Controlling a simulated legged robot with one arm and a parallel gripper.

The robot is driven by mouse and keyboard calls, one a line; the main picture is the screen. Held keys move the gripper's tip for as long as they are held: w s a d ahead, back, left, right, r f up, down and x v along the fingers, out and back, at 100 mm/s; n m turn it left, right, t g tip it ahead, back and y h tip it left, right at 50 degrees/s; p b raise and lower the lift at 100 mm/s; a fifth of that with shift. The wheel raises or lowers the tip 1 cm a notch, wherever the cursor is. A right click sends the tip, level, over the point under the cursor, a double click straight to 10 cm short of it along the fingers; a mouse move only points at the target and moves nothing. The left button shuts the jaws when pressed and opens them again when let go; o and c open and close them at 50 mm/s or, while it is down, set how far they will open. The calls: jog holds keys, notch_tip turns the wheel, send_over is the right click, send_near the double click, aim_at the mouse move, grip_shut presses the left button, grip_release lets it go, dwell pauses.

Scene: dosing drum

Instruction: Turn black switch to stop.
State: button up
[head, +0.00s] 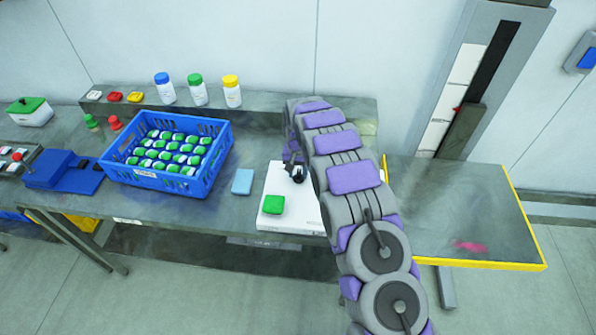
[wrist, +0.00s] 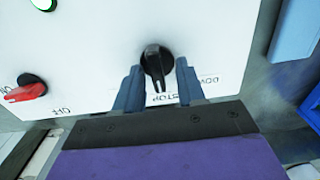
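In the wrist view the black switch (wrist: 153,62) stands on a white panel (wrist: 100,60). Its narrow handle points down the picture, toward lettering that looks like STOP; DOWN is lettered to the right. My gripper (wrist: 158,86) is open, with one finger on each side of the handle and visible gaps between; I see no firm contact. In the head view my gripper (head: 293,160) is over the white box (head: 291,222), close to a small black part (head: 298,176). My arm hides the box's right part.
A green block (head: 273,205) sits on the box's front. A light-blue block (head: 242,181) and a blue crate (head: 168,182) of packs are left. The yellow-edged table (head: 460,215) at right is mostly clear.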

aim_at(298, 173)
notch_tip(298, 173, up, 17)
jog(key=p, duration=0.1)
jog(key=shift+r, duration=0.15)
dwell(0.5)
dwell(0.4)
